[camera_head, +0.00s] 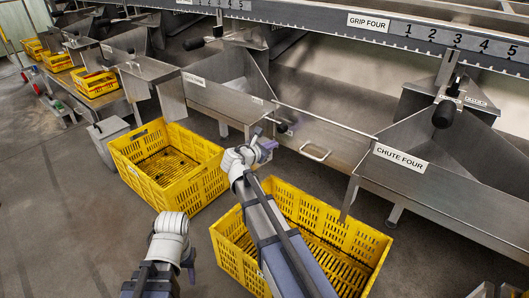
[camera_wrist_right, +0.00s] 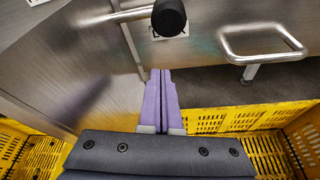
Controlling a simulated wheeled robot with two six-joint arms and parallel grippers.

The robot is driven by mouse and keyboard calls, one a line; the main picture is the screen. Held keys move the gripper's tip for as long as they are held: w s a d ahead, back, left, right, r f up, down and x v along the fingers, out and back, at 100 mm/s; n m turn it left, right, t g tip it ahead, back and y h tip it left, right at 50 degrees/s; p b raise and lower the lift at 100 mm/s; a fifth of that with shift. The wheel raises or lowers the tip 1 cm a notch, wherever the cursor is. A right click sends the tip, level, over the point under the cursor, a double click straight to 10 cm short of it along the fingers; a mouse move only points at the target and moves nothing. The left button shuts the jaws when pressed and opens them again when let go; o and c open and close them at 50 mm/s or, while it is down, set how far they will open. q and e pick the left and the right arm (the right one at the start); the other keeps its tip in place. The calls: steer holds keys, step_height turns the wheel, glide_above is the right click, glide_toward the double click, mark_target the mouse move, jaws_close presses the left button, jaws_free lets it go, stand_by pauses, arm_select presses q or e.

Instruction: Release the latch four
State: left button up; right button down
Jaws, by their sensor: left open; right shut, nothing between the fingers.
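The chute marked "CHUTE FOUR" (camera_head: 400,158) stands at the right in the head view. Left of it is a metal gate panel with a looped handle (camera_head: 316,151). The handle also shows in the right wrist view (camera_wrist_right: 262,55). A black round knob (camera_wrist_right: 169,17) on a metal rod is at the top of the wrist view, just beyond my right fingertips. No latch label is readable. My right gripper (camera_wrist_right: 160,73) is shut and empty, below the knob with a visible gap. In the head view it is at the panel's left end. My left gripper (camera_head: 187,257) is low and open, away from the chutes.
Yellow crates (camera_head: 125,165) stand on the floor below the chutes; one (camera_head: 228,250) lies under my right arm. Black-knobbed levers (camera_head: 444,113) hang above the chutes. A "GRIP FOUR" rail (camera_head: 369,22) crosses the top.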

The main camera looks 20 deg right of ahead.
mark_target(278, 128)
steer(key=shift+s+d+r+p, duration=0.1)
steer(key=shift+d+r+p, duration=0.1)
steer(key=shift+r+p, duration=0.45)
steer(key=shift+s+d+r+p, duration=0.1)
steer(key=shift+d+r+p, duration=0.1)
steer(key=shift+r+p, duration=0.45)
steer(key=shift+s+d+r+p, duration=0.1)
steer(key=shift+d+r+p, duration=0.1)
steer(key=shift+r+p, duration=0.45)
steer(key=shift+w+r+n+g+h+p, duration=0.1)
steer(key=shift+r+n+g+h+p, duration=0.4)
steer(key=shift+r+n+p, duration=0.95)
steer(key=shift+w+a+r+n+g+h+p, duration=0.15)
steer(key=shift+r+n+g+p, duration=0.25)
steer(key=shift+r+p, duration=0.2)
steer(key=shift+w+d+r+n+g+h+p, duration=0.15)
steer(key=shift+r+n+g+p, duration=0.2)
steer(key=shift+r+p, duration=0.25)
steer(key=w+a+r+n+g+h+p, duration=0.1)
steer(key=w+a+r+n+p, duration=0.2)
steer(key=w+r+p, duration=0.1)
steer(key=shift+w+a+r+p, duration=0.35)
steer(key=shift+w+r+p, duration=0.05)
steer(key=shift+w+r, duration=0.55)
steer(key=shift+w, duration=0.05)
